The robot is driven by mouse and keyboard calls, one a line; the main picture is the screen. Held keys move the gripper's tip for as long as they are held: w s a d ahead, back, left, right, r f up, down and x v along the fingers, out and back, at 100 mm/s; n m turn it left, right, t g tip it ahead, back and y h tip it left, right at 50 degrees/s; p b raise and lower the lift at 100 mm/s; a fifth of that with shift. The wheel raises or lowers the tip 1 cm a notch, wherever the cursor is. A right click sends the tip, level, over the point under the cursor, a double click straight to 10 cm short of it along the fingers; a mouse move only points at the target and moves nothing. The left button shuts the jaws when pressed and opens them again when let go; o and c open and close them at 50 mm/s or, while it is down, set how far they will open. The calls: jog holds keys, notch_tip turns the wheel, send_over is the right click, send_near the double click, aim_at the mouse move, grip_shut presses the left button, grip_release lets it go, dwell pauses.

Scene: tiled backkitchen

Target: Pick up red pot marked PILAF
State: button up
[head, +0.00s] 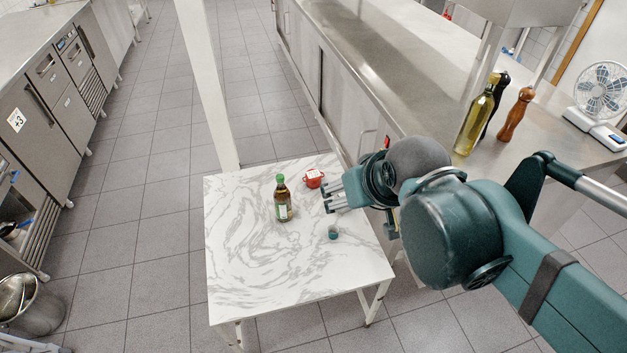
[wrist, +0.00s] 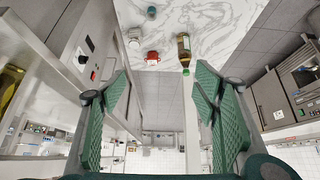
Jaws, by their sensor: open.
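A small red pot (head: 314,178) sits near the far right edge of the white marble-patterned table (head: 240,265). It has a pale mark, too small to read. In the wrist view the red pot (wrist: 151,58) shows beyond the gap between my fingers, with the bottle beside it. My gripper (head: 332,191) is at the table's right side, just right of the pot and apart from it. In the wrist view my gripper (wrist: 162,84) has its green fingers spread wide, with nothing between them.
A green-capped bottle (head: 283,199) stands left of the pot. A small teal cup (head: 333,232) stands nearer the front. A whitish pot-like object (wrist: 134,36) is close to the red pot. The steel counter (head: 395,80) holds an oil bottle (head: 475,120). The table's left half is clear.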

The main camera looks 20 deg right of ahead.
jog(key=w, duration=0.2)
jog(key=n+g+p, duration=0.1)
jog(key=n+g, duration=0.6)
jog(key=n, duration=1)
send_over(313, 175)
notch_tip(313, 175, down, 34)
jog(key=shift+r, duration=0.15)
jog(key=shift+w+f, duration=0.15)
jog(key=shift+f, duration=0.55)
jog(key=shift+f, duration=1.3)
